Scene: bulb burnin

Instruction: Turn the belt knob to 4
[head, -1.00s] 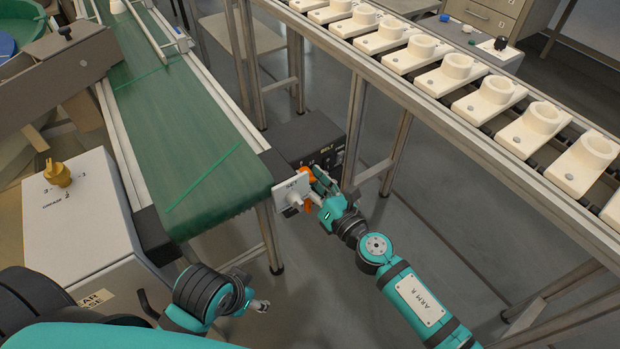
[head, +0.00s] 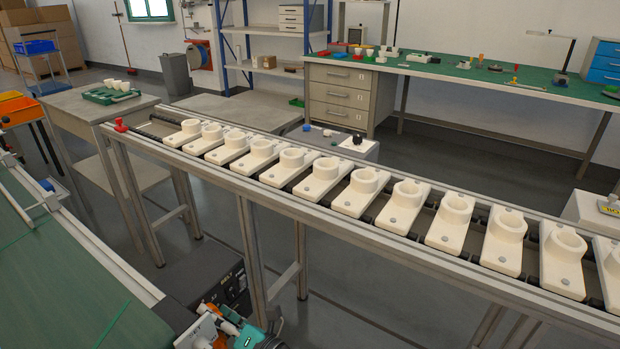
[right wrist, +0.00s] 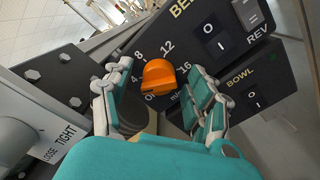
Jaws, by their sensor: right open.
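The belt knob (right wrist: 158,78) is orange and sits on the dark control box marked BELT (right wrist: 215,50) in the right wrist view. White numbers 4, 8, 12 and 16 stand around it. I cannot make out where its pointer aims. My right gripper (right wrist: 160,85) is open, with one finger on each side of the knob; I cannot tell whether they touch it. In the head view my right gripper (head: 228,328) shows at the bottom edge, in front of the control box (head: 222,283). My left gripper is out of view.
The green belt (head: 60,290) lies left of the box. A roller conveyor (head: 270,195) with several cream holders crosses the head view close by. BELT and BOWL switches (right wrist: 243,90) sit beside the knob. A plate marked LOOSE and TIGHT (right wrist: 55,145) is at the left in the wrist view.

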